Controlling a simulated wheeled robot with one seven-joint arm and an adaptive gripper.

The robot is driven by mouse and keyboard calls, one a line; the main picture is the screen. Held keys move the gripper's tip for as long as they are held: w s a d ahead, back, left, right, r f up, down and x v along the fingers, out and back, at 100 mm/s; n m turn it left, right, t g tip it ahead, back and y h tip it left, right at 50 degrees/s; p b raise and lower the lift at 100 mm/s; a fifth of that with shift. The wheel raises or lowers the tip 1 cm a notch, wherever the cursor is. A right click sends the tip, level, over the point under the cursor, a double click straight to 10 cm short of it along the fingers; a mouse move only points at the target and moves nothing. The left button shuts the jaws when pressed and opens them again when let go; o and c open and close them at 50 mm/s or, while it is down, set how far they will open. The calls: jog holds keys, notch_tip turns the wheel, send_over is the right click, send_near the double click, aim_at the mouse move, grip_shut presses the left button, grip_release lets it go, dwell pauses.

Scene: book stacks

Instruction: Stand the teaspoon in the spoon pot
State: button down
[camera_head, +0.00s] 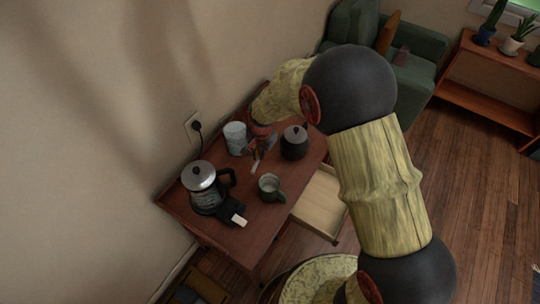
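My gripper (258,152) points down over the side table, seen small and partly covered by my own arm. A small pale piece shows just below its fingers; I cannot tell if it is the teaspoon or a fingertip. The teaspoon cannot be made out for certain. A grey-white speckled cylinder (236,138), possibly the spoon pot, stands upright just left of the gripper. Its inside cannot be seen clearly. Whether the fingers are open or shut is too small to tell.
The wooden table (240,255) holds a glass coffee pot (205,190) at left, a green mug (270,187) in front and a dark lidded pot (295,143) at right. An open drawer (320,203) sticks out at right. A wall (90,130) stands behind.

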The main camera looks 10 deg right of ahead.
jog(key=shift+m, duration=0.6)
dwell(1.1)
